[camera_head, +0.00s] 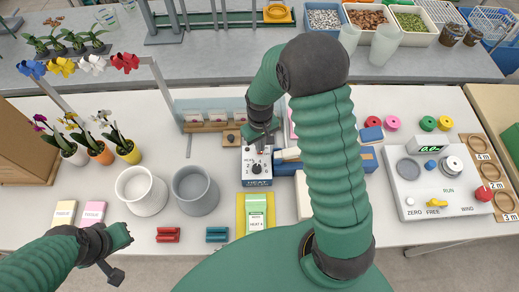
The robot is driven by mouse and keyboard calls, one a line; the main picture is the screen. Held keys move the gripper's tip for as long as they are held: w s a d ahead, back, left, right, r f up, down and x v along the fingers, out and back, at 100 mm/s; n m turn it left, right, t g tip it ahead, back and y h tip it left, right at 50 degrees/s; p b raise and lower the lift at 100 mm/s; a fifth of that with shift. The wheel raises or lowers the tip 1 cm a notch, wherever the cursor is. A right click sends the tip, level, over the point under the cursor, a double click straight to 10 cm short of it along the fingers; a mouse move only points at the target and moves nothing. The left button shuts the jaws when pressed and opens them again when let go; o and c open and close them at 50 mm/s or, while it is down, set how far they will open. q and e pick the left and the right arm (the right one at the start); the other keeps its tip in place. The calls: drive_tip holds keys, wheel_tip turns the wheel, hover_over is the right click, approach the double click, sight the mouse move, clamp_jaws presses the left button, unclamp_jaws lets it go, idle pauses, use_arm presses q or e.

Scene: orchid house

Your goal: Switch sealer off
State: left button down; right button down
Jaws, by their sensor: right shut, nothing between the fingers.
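The sealer's control box (257,180) stands in the middle of the white bench, with a dark dial (257,169) on its pale face and a blue HEAT strip below. The sealer's long blue body (368,160) runs to the right, partly hidden behind my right arm. My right gripper (262,140) is shut and empty, over the far edge of the control box, just beyond the dial. I cannot tell whether it touches the box. The dial's exact setting is too small to read. My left gripper (116,256) is at the lower left by the bench's front edge, away from the sealer; its jaws are unclear.
A scale-like machine (433,185) is at right. Potted orchids (101,150) stand at left.

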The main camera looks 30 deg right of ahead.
drive_tip(key=shift+f+b, duration=0.4)
drive_tip(key=shift+f, duration=0.35)
drive_tip(key=shift+r, duration=0.1)
wheel_tip(320, 180, up, 7)
drive_tip(key=p, duration=0.6)
idle(0.4)
drive_tip(key=shift+a, duration=0.15)
drive_tip(key=s+a+r+t+b, duration=0.2)
drive_tip(key=s+a+b, duration=0.4)
drive_tip(key=s, duration=0.3)
drive_tip(key=shift+a+r+t, duration=0.3)
drive_tip(key=shift+a+r, duration=0.05)
drive_tip(key=shift+a, duration=0.2)
